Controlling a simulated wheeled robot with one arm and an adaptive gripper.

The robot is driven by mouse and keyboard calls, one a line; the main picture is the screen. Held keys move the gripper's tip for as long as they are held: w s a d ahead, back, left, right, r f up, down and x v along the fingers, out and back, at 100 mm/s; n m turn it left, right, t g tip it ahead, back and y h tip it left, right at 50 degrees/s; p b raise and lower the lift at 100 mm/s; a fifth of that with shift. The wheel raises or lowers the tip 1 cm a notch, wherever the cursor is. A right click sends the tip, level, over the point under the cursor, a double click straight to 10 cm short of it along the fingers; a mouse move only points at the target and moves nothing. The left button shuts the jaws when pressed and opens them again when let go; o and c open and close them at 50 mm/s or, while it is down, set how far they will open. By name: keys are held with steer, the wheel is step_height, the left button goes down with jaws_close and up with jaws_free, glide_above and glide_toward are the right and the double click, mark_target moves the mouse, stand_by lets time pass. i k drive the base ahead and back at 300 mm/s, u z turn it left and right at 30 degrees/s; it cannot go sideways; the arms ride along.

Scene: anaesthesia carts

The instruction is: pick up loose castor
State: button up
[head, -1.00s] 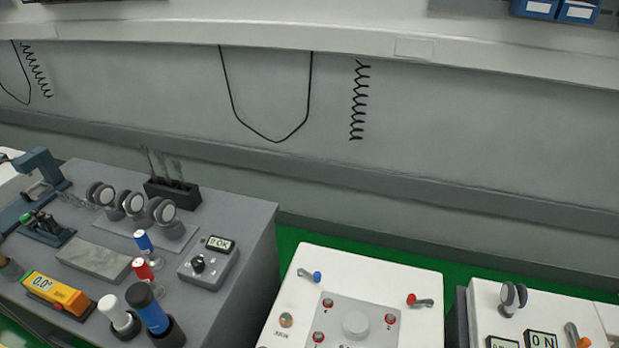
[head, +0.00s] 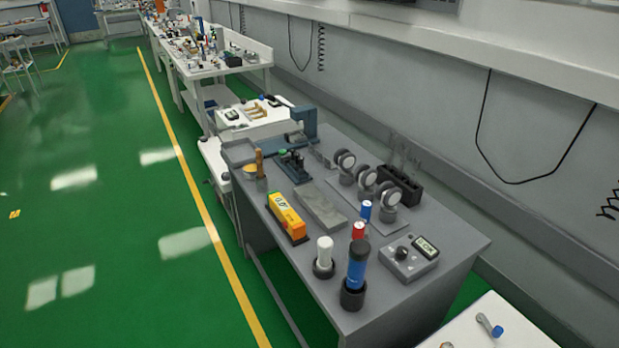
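Several castors with grey wheels stand in a row on a flat grey plate (head: 333,183) on the grey bench: a far castor (head: 345,164), a middle one (head: 367,180) and a near one (head: 387,198). I cannot tell whether any of these is loose. The single castor on the white cart top at the right of the earlier frame is out of view now. My gripper is not in view.
The grey bench (head: 440,285) also holds an orange meter (head: 287,217), a grey block (head: 320,207), a blue bottle (head: 357,270), a white bottle (head: 324,255) and a control box (head: 408,258). A white cart top (head: 465,325) is at lower right. Green floor lies open at left.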

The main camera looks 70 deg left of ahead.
mark_target(366, 176)
steer(key=u, duration=2.05)
steer(key=k, duration=0.45)
steer(key=u, duration=0.7)
steer(key=i, duration=0.55)
steer(key=u, duration=0.9)
steer(key=i, duration=0.95)
steer(key=z, duration=0.6)
steer(key=i, duration=0.8)
steer(key=z, duration=1)
steer(key=i, duration=0.6)
steer(key=u, duration=0.05)
